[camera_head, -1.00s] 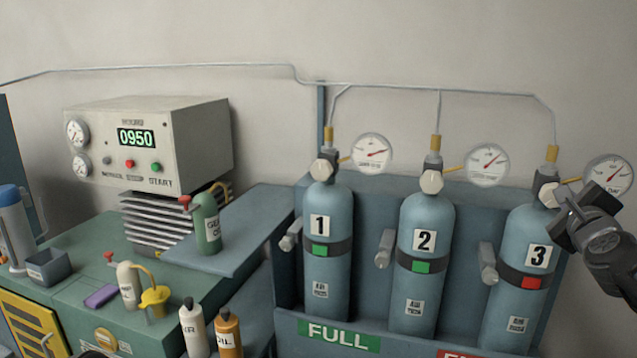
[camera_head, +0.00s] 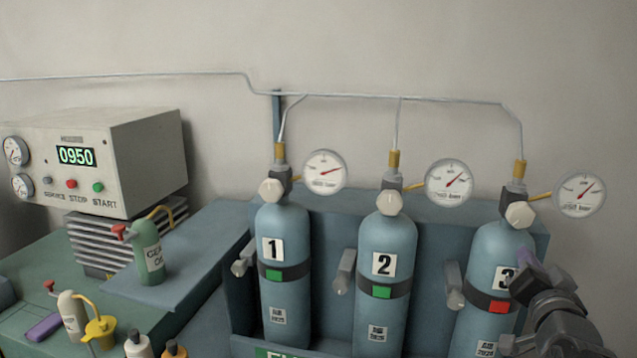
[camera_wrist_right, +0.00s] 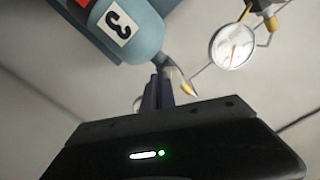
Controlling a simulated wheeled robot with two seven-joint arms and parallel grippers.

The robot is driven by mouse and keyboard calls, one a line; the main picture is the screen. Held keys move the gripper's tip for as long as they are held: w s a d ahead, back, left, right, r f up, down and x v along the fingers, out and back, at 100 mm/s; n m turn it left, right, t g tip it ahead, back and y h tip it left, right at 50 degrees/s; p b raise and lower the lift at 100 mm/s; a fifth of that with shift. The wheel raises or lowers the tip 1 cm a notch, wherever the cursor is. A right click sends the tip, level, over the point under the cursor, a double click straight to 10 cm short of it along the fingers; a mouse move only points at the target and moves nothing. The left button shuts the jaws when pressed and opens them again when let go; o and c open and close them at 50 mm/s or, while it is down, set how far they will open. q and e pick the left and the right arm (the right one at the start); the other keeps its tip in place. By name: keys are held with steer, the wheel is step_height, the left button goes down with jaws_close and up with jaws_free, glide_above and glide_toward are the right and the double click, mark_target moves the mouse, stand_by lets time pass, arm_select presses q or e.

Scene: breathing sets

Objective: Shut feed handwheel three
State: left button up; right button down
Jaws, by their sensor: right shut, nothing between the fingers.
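Feed handwheel three (camera_head: 519,214) is the pale faceted knob on the valve at the top of the blue cylinder marked 3 (camera_head: 478,325). My right gripper (camera_head: 527,264) is shut and empty. In the head view it overlaps the right side of cylinder 3, below the handwheel, and partly covers its number label. In the right wrist view the closed dark fingers (camera_wrist_right: 158,92) point toward the cylinder's neck and hide most of the valve area. I cannot tell whether they touch anything. Pressure gauge three (camera_head: 580,194) stands right of the handwheel. My left gripper is not in view.
Cylinders 1 (camera_head: 284,245) and 2 (camera_head: 386,250) stand left in the same rack, with green tags; cylinder 3 has a red tag (camera_head: 501,307). Thin pipes rise above the valves. A compressor panel (camera_head: 90,155) reading 0950 stands far left.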

mark_target(520, 215)
steer(key=shift+w+d, duration=0.1)
steer(key=shift+w, duration=0.15)
steer(key=x, duration=0.6)
steer(key=shift+w+d+p, duration=0.15)
steer(key=shift+w+p, duration=0.15)
